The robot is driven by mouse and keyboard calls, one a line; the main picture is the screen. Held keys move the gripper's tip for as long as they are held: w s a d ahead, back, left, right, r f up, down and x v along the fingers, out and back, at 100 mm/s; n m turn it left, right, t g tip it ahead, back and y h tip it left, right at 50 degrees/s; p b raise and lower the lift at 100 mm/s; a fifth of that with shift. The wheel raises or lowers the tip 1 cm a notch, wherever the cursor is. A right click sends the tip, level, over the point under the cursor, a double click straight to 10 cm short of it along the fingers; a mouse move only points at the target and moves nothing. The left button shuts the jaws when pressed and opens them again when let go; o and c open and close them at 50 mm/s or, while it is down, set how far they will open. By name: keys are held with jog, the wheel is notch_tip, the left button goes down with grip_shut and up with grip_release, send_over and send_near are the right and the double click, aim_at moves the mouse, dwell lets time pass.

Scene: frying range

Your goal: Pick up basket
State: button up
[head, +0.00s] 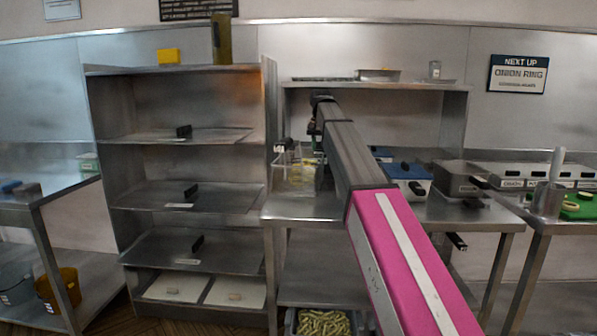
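A wire basket (299,170) with pale yellow pieces in it stands on the left part of the steel counter (300,207), close to the side of the tall shelf unit. My arm reaches away from the lower right, and its end sits above and slightly to the right of the basket. My gripper (316,138) is small and dark at the arm's end, near the basket's top right. Whether its fingers are open, or touch the basket, cannot be made out. My arm hides the counter just right of the basket.
A steel shelf unit (187,68) with several trays stands to the left. A blue-lidded box (408,180) and a steel pan (460,180) stand right of my arm. A shelf (425,87) hangs above the counter. A bin of green pieces (323,322) is below.

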notch_tip(320, 180, down, 9)
jog(key=shift+d+f, duration=0.1)
jog(key=shift+d, duration=0.05)
grip_shut()
dwell(0.4)
dwell(1.3)
